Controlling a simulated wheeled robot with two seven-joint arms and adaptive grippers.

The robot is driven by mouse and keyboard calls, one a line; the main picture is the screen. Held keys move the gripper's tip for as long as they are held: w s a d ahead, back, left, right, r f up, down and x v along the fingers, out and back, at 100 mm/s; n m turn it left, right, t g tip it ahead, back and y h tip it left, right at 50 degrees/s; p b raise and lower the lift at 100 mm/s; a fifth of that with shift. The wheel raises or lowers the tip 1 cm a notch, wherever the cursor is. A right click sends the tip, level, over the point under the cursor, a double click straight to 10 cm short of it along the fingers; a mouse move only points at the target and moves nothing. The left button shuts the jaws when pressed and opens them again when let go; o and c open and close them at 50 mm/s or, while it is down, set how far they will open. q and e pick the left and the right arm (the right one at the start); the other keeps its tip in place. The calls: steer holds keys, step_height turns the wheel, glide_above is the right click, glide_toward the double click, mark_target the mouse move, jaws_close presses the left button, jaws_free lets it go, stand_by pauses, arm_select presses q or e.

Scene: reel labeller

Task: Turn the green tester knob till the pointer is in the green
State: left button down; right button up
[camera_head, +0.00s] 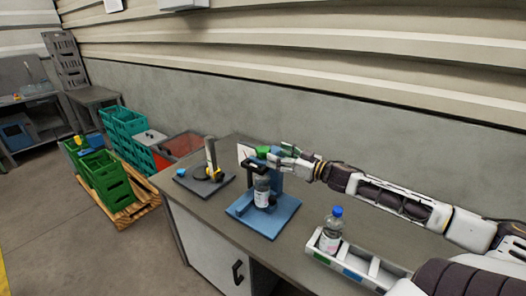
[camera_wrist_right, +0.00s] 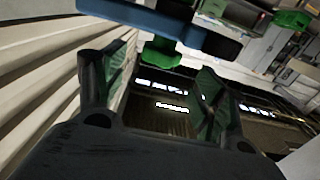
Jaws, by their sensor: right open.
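The blue tester stand (camera_head: 283,212) is on the workbench, with a dark-topped bottle (camera_head: 262,192) upright on its base. The green knob (camera_head: 292,150) is high on the stand, partly hidden by my right gripper (camera_head: 287,158). In the right wrist view a green knob-like part (camera_wrist_right: 160,55) shows between the two open fingers of my right gripper (camera_wrist_right: 162,75), under a blue arm (camera_wrist_right: 165,22). I cannot tell whether the fingers touch it. A small white panel (camera_head: 245,152) stands by the stand's top; no pointer can be made out. My left gripper is out of view.
A white tray (camera_head: 318,257) with a blue-capped bottle (camera_head: 331,230) lies at the bench's front right. A dark device with an upright post (camera_head: 211,155) is left of the stand. Green crates (camera_head: 103,180) stand on a pallet at the left. A wall runs behind the bench.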

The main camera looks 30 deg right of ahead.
mark_target(263, 149)
steer(key=shift+b+x, duration=0.55)
steer(key=shift+x, duration=1.6)
steer(key=shift+w+a, duration=0.2)
steer(key=shift+w, duration=0.25)
steer(key=shift+x, duration=0.95)
steer(key=c, duration=1.1)
steer(key=shift+o, duration=0.2)
